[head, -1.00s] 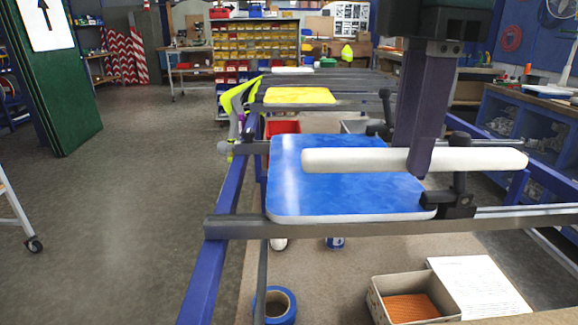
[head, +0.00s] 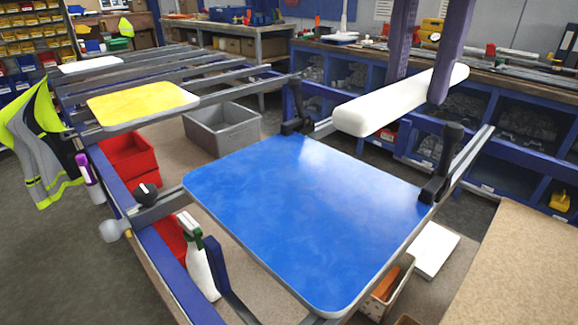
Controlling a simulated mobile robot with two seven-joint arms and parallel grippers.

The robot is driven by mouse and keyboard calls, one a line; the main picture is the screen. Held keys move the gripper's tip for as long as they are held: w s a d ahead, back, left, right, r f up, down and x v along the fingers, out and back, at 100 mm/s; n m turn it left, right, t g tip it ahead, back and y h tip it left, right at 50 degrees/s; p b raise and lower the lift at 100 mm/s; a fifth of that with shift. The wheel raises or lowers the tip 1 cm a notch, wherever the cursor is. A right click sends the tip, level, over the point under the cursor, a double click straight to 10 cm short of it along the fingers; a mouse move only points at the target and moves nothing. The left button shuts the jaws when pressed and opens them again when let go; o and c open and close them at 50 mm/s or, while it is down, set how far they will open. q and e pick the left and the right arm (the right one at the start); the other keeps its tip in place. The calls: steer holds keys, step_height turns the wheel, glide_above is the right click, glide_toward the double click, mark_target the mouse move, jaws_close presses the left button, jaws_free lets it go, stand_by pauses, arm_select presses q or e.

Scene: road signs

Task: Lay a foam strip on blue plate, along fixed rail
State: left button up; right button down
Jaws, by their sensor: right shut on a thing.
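The blue plate (head: 300,215) lies flat on the rails of the blue frame, in the middle of the head view. A white foam strip (head: 385,108) is held in the air above and beyond the plate's far right side. My right gripper (head: 418,82) is shut on the strip, one finger on each side of it. The fixed rail (head: 467,165) runs along the plate's right side, with a black clamp (head: 440,165) on it. Another black clamp (head: 297,108) stands at the plate's far corner. My left gripper is not in view.
A yellow plate (head: 142,103) and a white plate (head: 90,65) lie farther along the frame. A grey bin (head: 222,128) and a red bin (head: 128,158) sit below. A spray bottle (head: 197,260) stands by the near left side. Blue shelving (head: 510,130) lines the right.

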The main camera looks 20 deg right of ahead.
steer(key=b, duration=0.2)
glide_above(376, 253)
step_height(376, 253, down, 14)
steer(key=shift+f, duration=0.2)
step_height(376, 253, down, 5)
steer(key=shift+f+b, duration=0.1)
steer(key=shift+b, duration=0.35)
steer(key=shift+f, duration=0.1)
steer(key=shift+f, duration=0.1)
steer(key=c, duration=0.6)
jaws_free()
step_height(376, 253, up, 12)
steer(key=p, duration=0.1)
